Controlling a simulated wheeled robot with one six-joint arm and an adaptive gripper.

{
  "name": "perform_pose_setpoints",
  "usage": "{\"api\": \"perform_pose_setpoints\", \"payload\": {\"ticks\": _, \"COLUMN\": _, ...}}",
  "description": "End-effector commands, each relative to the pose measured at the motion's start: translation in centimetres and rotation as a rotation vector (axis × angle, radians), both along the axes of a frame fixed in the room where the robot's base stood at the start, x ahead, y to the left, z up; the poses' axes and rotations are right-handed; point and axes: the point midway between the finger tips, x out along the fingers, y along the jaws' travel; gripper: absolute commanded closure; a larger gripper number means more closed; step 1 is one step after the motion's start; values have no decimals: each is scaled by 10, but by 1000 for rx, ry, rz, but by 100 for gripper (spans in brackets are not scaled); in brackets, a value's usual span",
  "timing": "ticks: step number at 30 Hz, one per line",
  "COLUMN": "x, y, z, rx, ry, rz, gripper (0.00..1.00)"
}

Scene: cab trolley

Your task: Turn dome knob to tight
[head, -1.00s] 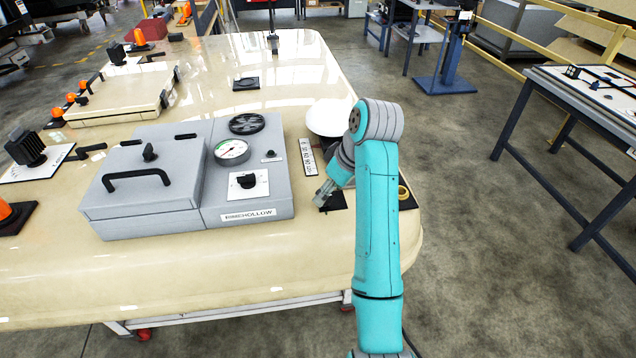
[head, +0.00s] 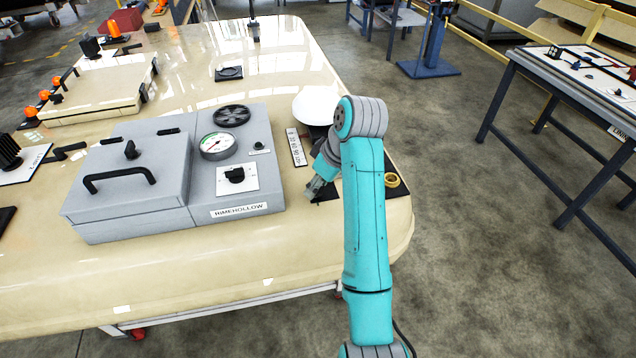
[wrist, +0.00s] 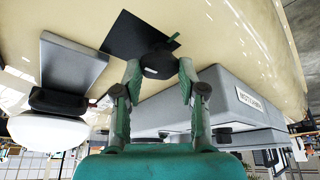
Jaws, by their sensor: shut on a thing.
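A dark round knob (wrist: 160,64) sits at the edge of a flat black square plate (wrist: 130,36) in the wrist view. My gripper (wrist: 159,72) has one finger on each side of the knob and is shut on it. In the head view my gripper (head: 316,190) is low over the black plate (head: 330,194), right of the grey box. My wrist and fingers hide the knob there. I cannot read any mark for its setting.
The grey box (head: 236,203) with handle, gauge (head: 218,145) and black switch (head: 236,175) stands just left of my gripper. A white dome (head: 316,104) is behind it. A tape roll (head: 391,180) lies to the right, near the trolley's edge.

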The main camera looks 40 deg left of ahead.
Motion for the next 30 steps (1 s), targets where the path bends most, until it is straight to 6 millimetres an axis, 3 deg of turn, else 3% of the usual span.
{"api": "perform_pose_setpoints", "payload": {"ticks": 11, "x": -2, "y": 0, "z": 0, "rx": -1, "ry": 0, "rz": -156, "gripper": 94}}
{"api": "perform_pose_setpoints", "payload": {"ticks": 30, "x": -6, "y": 2, "z": -1, "rx": -2, "ry": 0, "rz": -749, "gripper": 94}}
